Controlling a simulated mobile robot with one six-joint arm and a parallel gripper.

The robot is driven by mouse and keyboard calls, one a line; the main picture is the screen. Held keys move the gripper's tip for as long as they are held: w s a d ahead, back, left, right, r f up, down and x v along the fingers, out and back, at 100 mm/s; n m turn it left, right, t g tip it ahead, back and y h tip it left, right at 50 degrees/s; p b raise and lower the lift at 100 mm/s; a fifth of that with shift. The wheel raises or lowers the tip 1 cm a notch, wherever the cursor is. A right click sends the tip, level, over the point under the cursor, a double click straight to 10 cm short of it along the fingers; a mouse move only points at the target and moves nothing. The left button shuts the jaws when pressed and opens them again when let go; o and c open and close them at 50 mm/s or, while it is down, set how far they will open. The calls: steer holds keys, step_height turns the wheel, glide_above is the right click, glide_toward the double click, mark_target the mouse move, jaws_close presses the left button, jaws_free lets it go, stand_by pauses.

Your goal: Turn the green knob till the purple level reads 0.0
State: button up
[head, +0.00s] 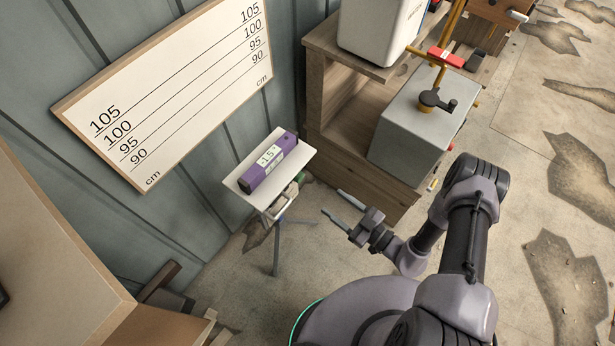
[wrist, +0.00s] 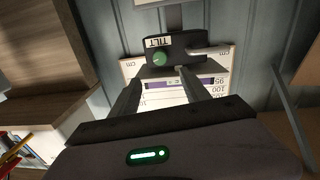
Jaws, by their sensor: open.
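The purple level (head: 268,168) lies on a white plate (head: 300,158) on top of a tripod stand. Its display appears to read -1.5. The wrist view shows a purple strip (wrist: 205,82) of it. The green knob (wrist: 160,58) sits on a dark block marked TILT in the wrist view, upside down there.
A board with cm lines (head: 175,95) leans on the wall behind the stand. A wooden shelf (head: 345,165) with a grey box (head: 405,140) stands to the right. A cardboard box (head: 50,240) is at the left. The tripod legs spread below the plate.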

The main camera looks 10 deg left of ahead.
mark_target(301, 179)
steer(key=b+x, duration=0.1)
steer(key=x, duration=1.1)
steer(key=shift+w+a+b, duration=0.1)
steer(key=shift+a+b, duration=0.1)
steer(key=shift+b, duration=0.2)
steer(key=shift+c, duration=0.2)
jaws_close()
